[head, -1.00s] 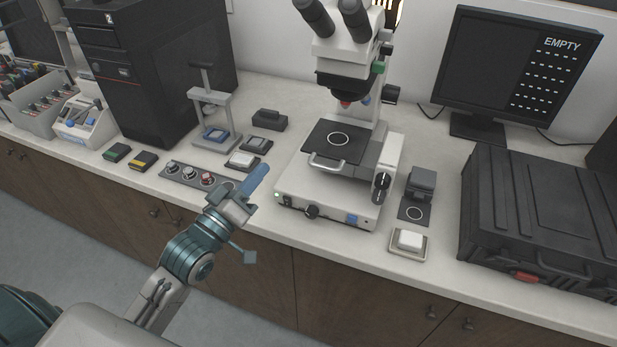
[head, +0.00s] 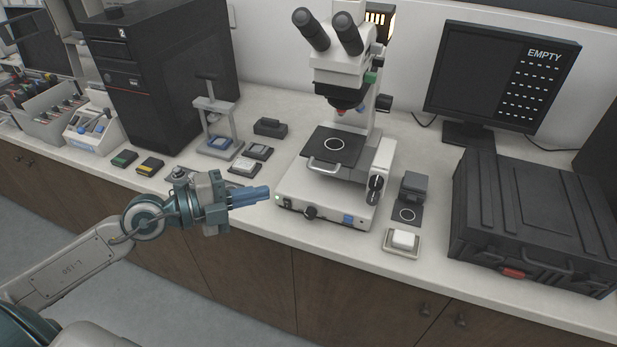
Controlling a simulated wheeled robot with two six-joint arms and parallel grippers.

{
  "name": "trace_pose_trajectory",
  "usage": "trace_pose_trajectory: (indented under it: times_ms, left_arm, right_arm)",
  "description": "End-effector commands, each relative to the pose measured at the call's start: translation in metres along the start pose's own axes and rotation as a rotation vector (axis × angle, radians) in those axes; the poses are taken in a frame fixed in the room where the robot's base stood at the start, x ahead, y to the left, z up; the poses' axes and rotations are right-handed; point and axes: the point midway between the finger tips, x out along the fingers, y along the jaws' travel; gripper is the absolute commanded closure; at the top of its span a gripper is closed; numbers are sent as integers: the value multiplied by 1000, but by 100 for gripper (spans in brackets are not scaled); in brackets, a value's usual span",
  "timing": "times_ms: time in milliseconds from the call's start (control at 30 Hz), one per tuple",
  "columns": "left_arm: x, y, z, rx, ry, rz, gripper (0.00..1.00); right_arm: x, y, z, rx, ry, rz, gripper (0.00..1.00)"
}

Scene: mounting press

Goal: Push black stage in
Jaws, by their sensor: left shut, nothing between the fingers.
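The black stage (head: 350,146) is a flat square plate with a white ring on it, under the microscope's lens. A light handle (head: 324,168) is on its front edge, which sticks out over the white base. The microscope (head: 342,80) stands upright on the counter. My left gripper (head: 262,194) is shut and empty, its blue fingers pointing right, in front of the counter edge and left of the microscope base. It is apart from the stage and handle. My right gripper is not in view.
A black case (head: 530,210) fills the counter's right side. A white block in a small tray (head: 402,243) and a dark block (head: 413,184) stand right of the microscope. A press stand (head: 217,125) and small modules (head: 243,166) are to its left. A monitor (head: 500,75) reads EMPTY.

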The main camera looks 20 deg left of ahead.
Motion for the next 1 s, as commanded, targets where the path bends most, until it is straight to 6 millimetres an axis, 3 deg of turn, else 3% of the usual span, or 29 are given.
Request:
trace_pose_trajectory:
  times_ms: [367,1000]
  left_arm:
    - [11,1,3,29,-9,11,100]
    - [61,1,3,26,-8,12,100]
  right_arm:
    - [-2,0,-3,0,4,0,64]
    - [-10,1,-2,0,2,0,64]
